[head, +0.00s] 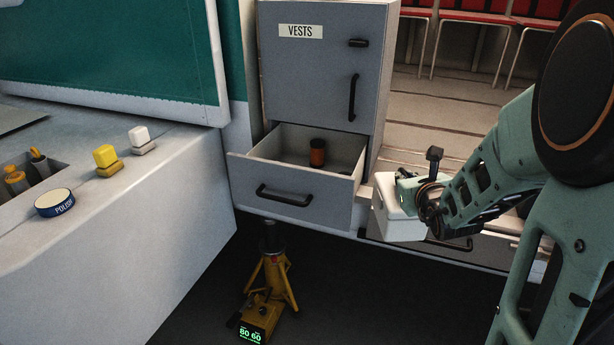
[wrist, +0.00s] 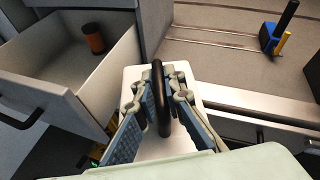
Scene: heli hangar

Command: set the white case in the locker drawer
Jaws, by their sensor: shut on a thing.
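The white case (head: 397,213) hangs from my gripper (head: 428,205), to the right of the open locker drawer (head: 318,204). In the wrist view my gripper (wrist: 162,101) is shut on the black handle of the white case (wrist: 178,146). The drawer is pulled out below a grey door labelled VESTS. An orange-brown can (head: 317,153) stands inside it, also seen in the wrist view as a can (wrist: 93,38). The case's underside is hidden.
A yellow jack stand (head: 271,283) stands on the dark floor below the drawer front. A bench (head: 110,215) at left holds a POLISH tin (head: 55,202) and yellow and white blocks. The drawer has free floor around the can. Red seats (head: 470,20) are behind.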

